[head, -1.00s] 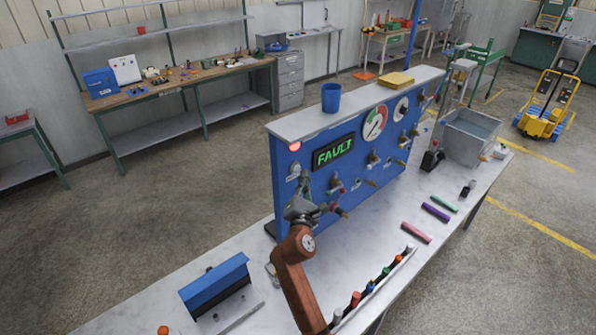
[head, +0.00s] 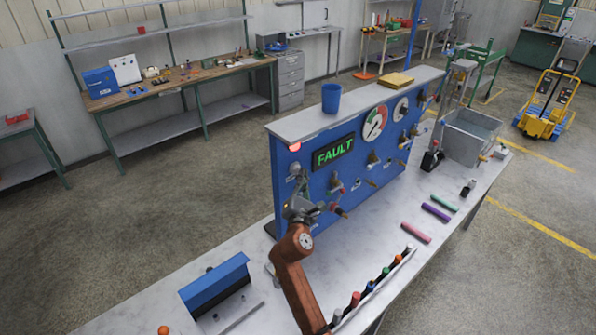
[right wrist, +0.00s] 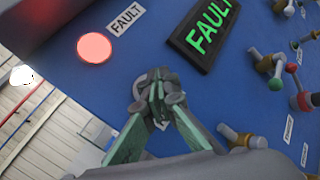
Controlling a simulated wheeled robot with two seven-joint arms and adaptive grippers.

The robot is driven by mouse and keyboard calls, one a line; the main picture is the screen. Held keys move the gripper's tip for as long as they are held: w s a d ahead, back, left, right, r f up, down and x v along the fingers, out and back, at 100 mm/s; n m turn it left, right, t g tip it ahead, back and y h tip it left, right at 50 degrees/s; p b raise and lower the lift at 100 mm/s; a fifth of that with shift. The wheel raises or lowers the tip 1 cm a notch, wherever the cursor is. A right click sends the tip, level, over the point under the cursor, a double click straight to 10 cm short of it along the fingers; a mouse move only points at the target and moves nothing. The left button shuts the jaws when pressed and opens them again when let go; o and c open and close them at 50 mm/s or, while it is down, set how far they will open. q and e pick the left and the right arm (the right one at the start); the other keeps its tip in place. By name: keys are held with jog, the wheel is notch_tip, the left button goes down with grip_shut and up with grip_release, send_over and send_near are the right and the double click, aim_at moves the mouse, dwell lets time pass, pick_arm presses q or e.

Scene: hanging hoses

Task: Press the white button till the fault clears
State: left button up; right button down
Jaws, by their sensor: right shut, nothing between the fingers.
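A blue panel (head: 340,190) stands on the bench, with a lit green FAULT display (head: 333,152) and a glowing red lamp (head: 295,147). A pale grey round fitting (head: 294,168) sits below the lamp; I cannot tell for sure if it is the white button. My right gripper (head: 303,184) is shut and empty in front of the panel, just below that fitting. In the right wrist view its green fingertips (right wrist: 157,88) meet below and right of the red lamp (right wrist: 95,48) and hide what lies behind them. Contact cannot be told. My left gripper is out of view.
Valves and hose fittings (head: 338,210) stick out of the panel right of my gripper. A blue cup (head: 331,98) and a yellow block (head: 394,79) stand on the panel's top shelf. Coloured cylinders (head: 416,232) and a blue-topped stand (head: 215,285) are on the bench.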

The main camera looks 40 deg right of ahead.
jog(key=shift+w+a, duration=0.1)
jog(key=shift+w, duration=0.4)
dwell(0.8)
dwell(0.8)
jog(key=shift+s+p, duration=0.55)
jog(key=shift+s, duration=0.4)
jog(key=s, duration=0.1)
jog(key=s+p, duration=0.1)
jog(key=s, duration=0.1)
jog(key=s+p, duration=0.1)
jog(key=s, duration=0.1)
jog(key=shift+d, duration=0.35)
